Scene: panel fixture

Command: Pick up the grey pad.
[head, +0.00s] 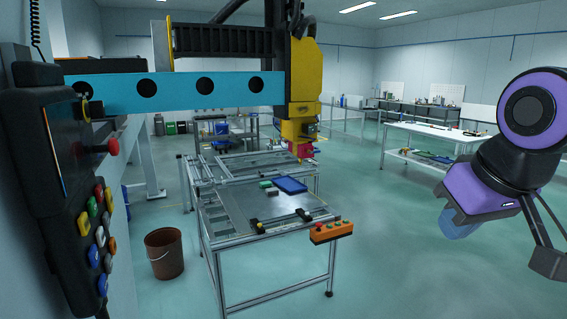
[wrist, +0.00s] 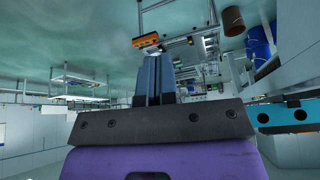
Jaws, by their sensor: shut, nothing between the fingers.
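A small greyish piece (head: 272,192), which looks like the grey pad, lies on the metal plate of the fixture table (head: 240,210) in the head view. It is too small there to be sure of. It is beside a green block (head: 265,184) and left of a blue tray (head: 290,185). My gripper (head: 458,231) is at the right of the head view, well apart from the table. In the wrist view its two blue-grey fingers (wrist: 154,78) are together with nothing between them. The pad cannot be made out in the wrist view.
An orange button box (head: 331,232) sits at the table's front right corner. A yellow gantry head (head: 303,95) hangs over the table's back. A brown bucket (head: 164,253) stands left of the table, and a control pendant (head: 70,170) is at far left. Floor between table and arm is clear.

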